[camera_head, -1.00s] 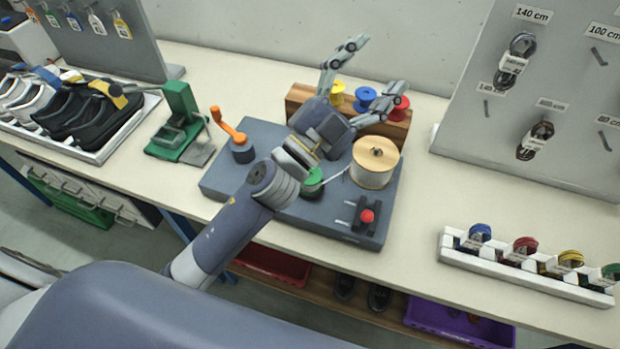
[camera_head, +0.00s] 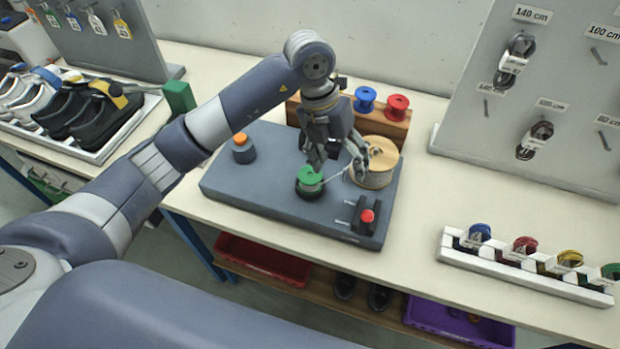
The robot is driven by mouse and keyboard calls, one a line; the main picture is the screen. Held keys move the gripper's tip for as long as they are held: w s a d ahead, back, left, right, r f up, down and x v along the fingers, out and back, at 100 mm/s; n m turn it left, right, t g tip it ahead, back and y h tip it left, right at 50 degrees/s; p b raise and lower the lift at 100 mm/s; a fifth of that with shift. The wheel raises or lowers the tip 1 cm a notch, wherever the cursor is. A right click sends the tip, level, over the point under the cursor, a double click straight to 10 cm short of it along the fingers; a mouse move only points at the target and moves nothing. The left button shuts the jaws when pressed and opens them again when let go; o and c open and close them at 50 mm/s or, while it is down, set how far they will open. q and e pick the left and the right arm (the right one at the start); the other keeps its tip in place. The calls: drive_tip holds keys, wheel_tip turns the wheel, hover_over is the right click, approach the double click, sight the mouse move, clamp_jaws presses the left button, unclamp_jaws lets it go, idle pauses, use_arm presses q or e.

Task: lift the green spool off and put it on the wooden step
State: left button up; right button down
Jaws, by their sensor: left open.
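The green spool (camera_head: 309,181) sits on a dark round mount on the grey winding base (camera_head: 262,205). A pale strand runs from it towards the large wooden spool (camera_head: 374,178). My left gripper (camera_head: 341,174) points down with its fingers apart, one near the green spool and one in front of the wooden spool. It looks empty; I cannot tell if it touches anything. The wooden step (camera_head: 391,129) stands behind the base, with a blue spool (camera_head: 365,98) and a red spool (camera_head: 397,106) on it. My arm hides its left part. My right gripper is not in view.
A red knob (camera_head: 367,216) stands at the base's front right and an orange-topped post (camera_head: 241,147) at its left. A white rack of coloured coils (camera_head: 520,268) lies at the right. A grey pegboard (camera_head: 545,90) stands behind it. Shoes (camera_head: 95,112) fill a tray at the left.

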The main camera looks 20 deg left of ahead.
sight(310, 174)
use_arm(q)
drive_tip(key=a+y, duration=0.1)
drive_tip(key=a, duration=0.1)
drive_tip(key=w+a+y, duration=0.1)
drive_tip(key=a, duration=0.1)
drive_tip(key=a+r+n+y, duration=0.1)
drive_tip(key=a, duration=0.1)
drive_tip(key=shift+w+a, duration=0.2)
drive_tip(key=shift+a, duration=0.15)
drive_tip(key=shift+a+f, duration=0.1)
drive_tip(key=shift+f, duration=0.25)
wheel_tip(310, 174, down, 5)
drive_tip(key=shift+r+p, duration=0.15)
drive_tip(key=shift+p, duration=0.35)
drive_tip(key=shift+f, duration=0.25)
wheel_tip(310, 174, down, 4)
drive_tip(key=shift+r+p, duration=0.25)
drive_tip(key=shift+p, duration=0.9)
drive_tip(key=shift+w+f, duration=0.1)
drive_tip(key=shift+f, duration=0.5)
drive_tip(key=c, duration=1.3)
drive_tip(key=shift+c, duration=0.2)
